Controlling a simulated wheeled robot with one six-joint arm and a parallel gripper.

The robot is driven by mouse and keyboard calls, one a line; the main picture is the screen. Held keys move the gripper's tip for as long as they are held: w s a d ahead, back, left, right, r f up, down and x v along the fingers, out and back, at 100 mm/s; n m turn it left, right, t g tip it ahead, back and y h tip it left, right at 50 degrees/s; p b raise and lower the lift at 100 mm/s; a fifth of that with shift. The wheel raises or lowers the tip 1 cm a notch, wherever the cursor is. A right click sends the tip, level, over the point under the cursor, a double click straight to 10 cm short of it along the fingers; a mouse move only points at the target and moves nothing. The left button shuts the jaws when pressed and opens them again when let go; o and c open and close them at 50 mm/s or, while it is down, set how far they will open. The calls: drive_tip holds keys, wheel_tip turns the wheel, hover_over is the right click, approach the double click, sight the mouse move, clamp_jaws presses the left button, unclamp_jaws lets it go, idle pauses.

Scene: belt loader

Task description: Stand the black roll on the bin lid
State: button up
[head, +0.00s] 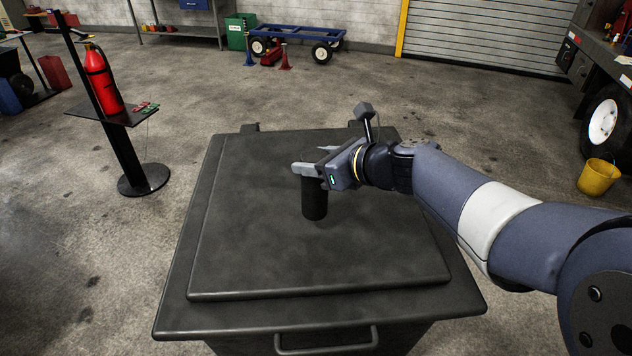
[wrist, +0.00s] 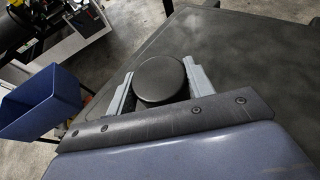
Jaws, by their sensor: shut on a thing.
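The black roll (head: 314,203) is upright at the middle of the dark grey bin lid (head: 250,250) in the head view. My gripper (head: 309,169) is shut on the roll near its top, coming in from the right. In the wrist view the roll's round top (wrist: 160,80) shows between the two grey fingers of my gripper (wrist: 160,84). The roll's lower end is at or just above the lid; I cannot tell whether it touches. The lid also shows in the wrist view (wrist: 255,60).
The rest of the lid is bare. A stand with a red fire extinguisher (head: 103,78) is at the left. A yellow bucket (head: 598,177) stands at the right by a truck wheel (head: 604,120). A blue cart (head: 298,36) is at the back. A blue bin (wrist: 42,102) shows in the wrist view.

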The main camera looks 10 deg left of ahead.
sight(316, 182)
drive_tip(key=shift+f+b, duration=0.4)
drive_tip(key=shift+f, duration=2.25)
drive_tip(key=shift+f, duration=0.2)
drive_tip(key=o, duration=1.5)
drive_tip(key=shift+r, duration=0.1)
drive_tip(key=shift+o, duration=0.2)
drive_tip(key=shift+r, duration=0.1)
drive_tip(key=shift+d+r, duration=0.15)
drive_tip(key=shift+d, duration=0.05)
drive_tip(key=b+v, duration=0.1)
drive_tip(key=v, duration=1)
drive_tip(key=shift+s+d, duration=0.25)
